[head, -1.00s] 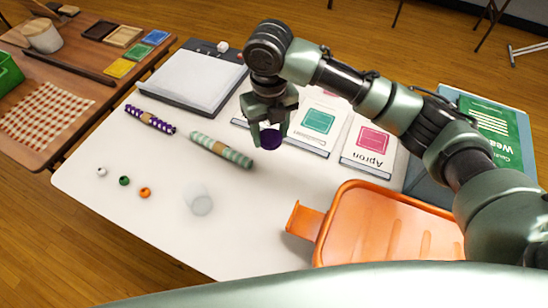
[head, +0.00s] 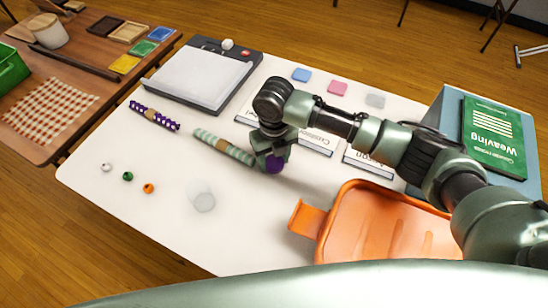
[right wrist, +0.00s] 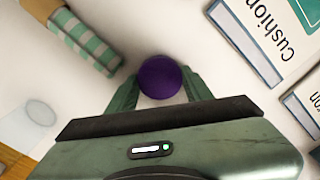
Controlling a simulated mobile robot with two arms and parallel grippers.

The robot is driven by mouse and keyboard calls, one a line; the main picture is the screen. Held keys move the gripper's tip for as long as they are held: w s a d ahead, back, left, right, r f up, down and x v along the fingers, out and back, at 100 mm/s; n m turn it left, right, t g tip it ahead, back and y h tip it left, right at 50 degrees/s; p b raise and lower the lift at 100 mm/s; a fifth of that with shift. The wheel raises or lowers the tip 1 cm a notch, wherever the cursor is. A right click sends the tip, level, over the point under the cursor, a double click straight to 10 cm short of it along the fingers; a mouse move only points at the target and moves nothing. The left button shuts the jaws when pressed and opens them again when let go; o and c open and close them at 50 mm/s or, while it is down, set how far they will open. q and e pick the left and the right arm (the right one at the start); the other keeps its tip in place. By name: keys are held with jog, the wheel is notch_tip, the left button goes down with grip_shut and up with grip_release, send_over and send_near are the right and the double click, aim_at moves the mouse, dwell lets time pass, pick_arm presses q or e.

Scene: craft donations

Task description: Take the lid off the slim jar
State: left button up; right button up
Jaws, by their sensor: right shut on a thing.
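The slim jar (head: 204,202) is a small clear, pale cylinder standing upright on the white table, its top open. It also shows faintly at the left edge of the right wrist view (right wrist: 40,112). My right gripper (head: 274,160) is shut on a round purple lid (right wrist: 160,77), apart from the jar and to its upper right. The lid is near the end of the green checked roll (head: 224,147). I cannot tell whether it touches the table. My left gripper is not in view.
A purple patterned roll (head: 154,116) and white, green and orange beads (head: 148,188) lie at the left. An orange tray (head: 390,225) is at the right front. Labelled cards (right wrist: 245,40) and a green book (head: 492,138) lie behind. Clear table lies around the jar.

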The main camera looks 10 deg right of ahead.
aim_at(273, 163)
jog(key=shift+f, duration=0.2)
jog(key=o, duration=1.3)
jog(key=shift+r, duration=0.15)
notch_tip(273, 163, up, 12)
jog(key=shift+r+b, duration=0.1)
jog(key=shift+b, duration=0.2)
jog(key=shift+s+a, duration=0.1)
